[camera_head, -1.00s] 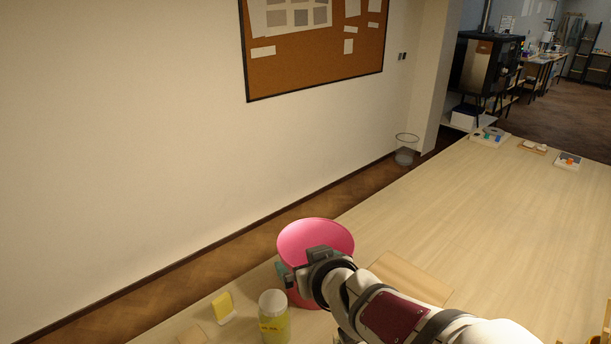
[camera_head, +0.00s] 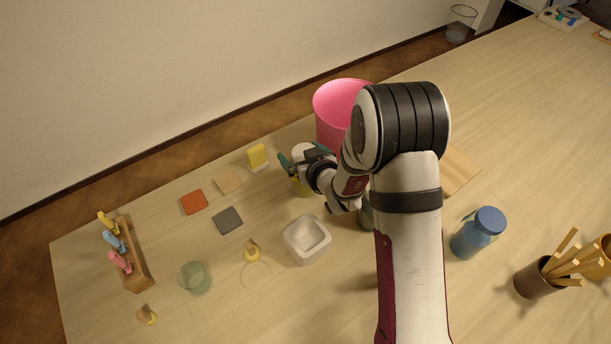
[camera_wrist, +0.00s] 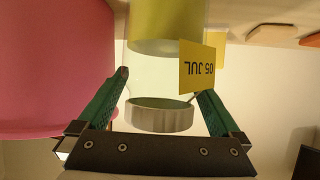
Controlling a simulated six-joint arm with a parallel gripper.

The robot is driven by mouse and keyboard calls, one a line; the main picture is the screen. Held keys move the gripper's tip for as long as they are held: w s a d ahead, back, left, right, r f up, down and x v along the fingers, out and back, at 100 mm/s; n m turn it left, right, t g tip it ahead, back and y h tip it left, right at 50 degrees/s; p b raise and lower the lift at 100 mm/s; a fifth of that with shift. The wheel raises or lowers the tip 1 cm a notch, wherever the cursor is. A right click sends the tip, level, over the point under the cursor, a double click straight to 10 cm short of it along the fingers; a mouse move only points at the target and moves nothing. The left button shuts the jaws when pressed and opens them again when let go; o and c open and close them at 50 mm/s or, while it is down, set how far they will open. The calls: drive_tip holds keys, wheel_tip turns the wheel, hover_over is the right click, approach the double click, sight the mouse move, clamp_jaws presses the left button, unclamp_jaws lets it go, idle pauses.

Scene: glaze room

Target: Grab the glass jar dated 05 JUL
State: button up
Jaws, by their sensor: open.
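The glass jar (camera_wrist: 160,75) shows upside down in the wrist view, with yellow contents, a pale metal lid (camera_wrist: 160,115) and a yellow tag (camera_wrist: 197,68) reading "05 JUL". My gripper (camera_wrist: 164,84) is open, with one green finger on each side of the jar near its lid end. I cannot tell whether the fingers touch the glass. In the head view my gripper (camera_head: 300,164) is at the same jar (camera_head: 302,188), hiding part of it.
A pink bin (camera_head: 335,100) stands close behind the jar. The table's right rear is mostly clear.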

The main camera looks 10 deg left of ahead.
clamp_jaws()
idle(0.5)
